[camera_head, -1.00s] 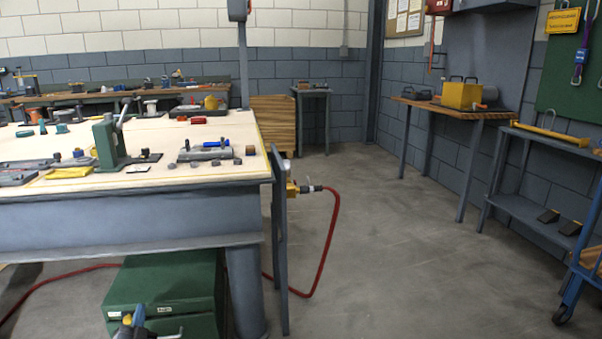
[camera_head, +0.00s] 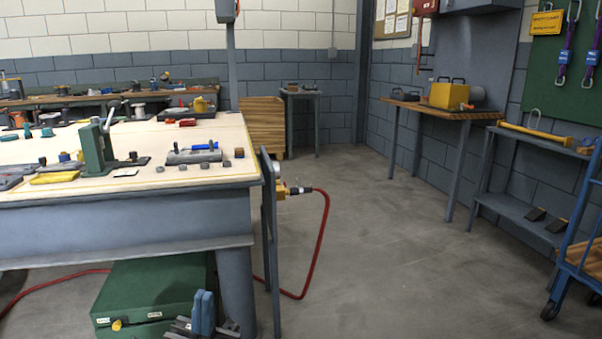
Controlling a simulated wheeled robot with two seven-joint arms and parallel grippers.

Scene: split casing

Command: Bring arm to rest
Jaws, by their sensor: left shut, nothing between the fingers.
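My left gripper (camera_head: 203,308) shows at the bottom edge of the head view, left of centre. Its blue-grey fingers are together with nothing between them, and they point upward in the picture. It is in front of the green case (camera_head: 150,295) under the workbench (camera_head: 120,225), below the bench top. The rest of the left arm is cut off by the lower edge. My right gripper is not in view.
On the bench top are a green press (camera_head: 97,148), a grey fixture with a blue part (camera_head: 200,153) and small pieces. A red hose (camera_head: 322,235) hangs from the bench's right end. A blue cart (camera_head: 575,250) stands far right. The middle floor is clear.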

